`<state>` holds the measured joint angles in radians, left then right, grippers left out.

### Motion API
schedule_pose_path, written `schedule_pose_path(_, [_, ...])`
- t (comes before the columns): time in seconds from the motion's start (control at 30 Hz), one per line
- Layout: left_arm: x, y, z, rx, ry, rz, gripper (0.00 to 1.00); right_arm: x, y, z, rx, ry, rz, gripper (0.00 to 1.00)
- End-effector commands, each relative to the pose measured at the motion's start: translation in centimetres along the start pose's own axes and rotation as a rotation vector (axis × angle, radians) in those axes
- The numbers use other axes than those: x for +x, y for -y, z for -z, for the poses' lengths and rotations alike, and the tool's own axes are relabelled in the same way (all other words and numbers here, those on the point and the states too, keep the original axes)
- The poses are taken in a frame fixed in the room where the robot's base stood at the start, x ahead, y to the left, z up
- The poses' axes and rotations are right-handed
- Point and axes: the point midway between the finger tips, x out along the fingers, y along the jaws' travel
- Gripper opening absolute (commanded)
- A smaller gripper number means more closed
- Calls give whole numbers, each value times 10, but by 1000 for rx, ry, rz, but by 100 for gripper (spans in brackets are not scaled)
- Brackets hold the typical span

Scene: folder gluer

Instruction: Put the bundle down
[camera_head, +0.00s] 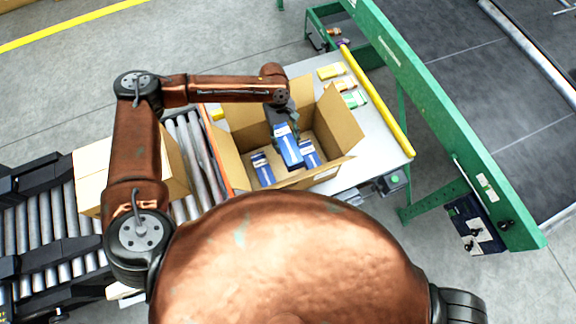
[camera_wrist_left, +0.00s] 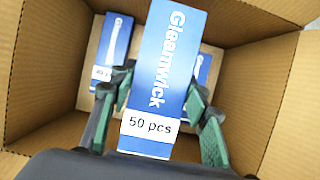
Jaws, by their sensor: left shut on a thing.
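The bundle (camera_head: 289,152) is a blue and white carton; in the left wrist view the bundle (camera_wrist_left: 165,75) reads "Gleamwick" and "50 pcs". My left gripper (camera_head: 284,133) is shut on it, with a green-padded finger on either side in the left wrist view (camera_wrist_left: 158,125). The bundle is held within the opening of an open cardboard box (camera_head: 343,121), above its floor. Two similar blue bundles lie in the box, one at the left (camera_head: 262,168) and one at the right (camera_head: 310,155). The held bundle partly hides the right one. My right gripper is not in view.
The box stands on a pale table (camera_head: 385,150) with its flaps spread outward. Small yellow and green packs (camera_head: 353,99) lie behind it. A roller conveyor (camera_head: 190,150) with a closed carton (camera_head: 92,165) is at the left. A green-framed machine (camera_head: 440,120) is at the right.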

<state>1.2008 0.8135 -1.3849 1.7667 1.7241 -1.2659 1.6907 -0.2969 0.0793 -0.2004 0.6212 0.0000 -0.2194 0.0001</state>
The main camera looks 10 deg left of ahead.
Motion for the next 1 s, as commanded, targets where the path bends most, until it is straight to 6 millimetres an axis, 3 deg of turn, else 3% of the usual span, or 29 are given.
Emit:
schedule_pose_path(0.03, [16, 0, 7, 0, 2, 0, 8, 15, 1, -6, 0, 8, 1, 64])
schedule_pose_path(0.13, [25, 0, 10, -1, 1, -1, 8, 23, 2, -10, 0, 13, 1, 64])
schedule_pose_path(0.37, [41, 1, 17, -3, -1, -2, 8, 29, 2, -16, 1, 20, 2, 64])
schedule_pose_path(1.0, [121, 2, 50, -5, 0, -2, 8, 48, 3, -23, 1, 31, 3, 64])
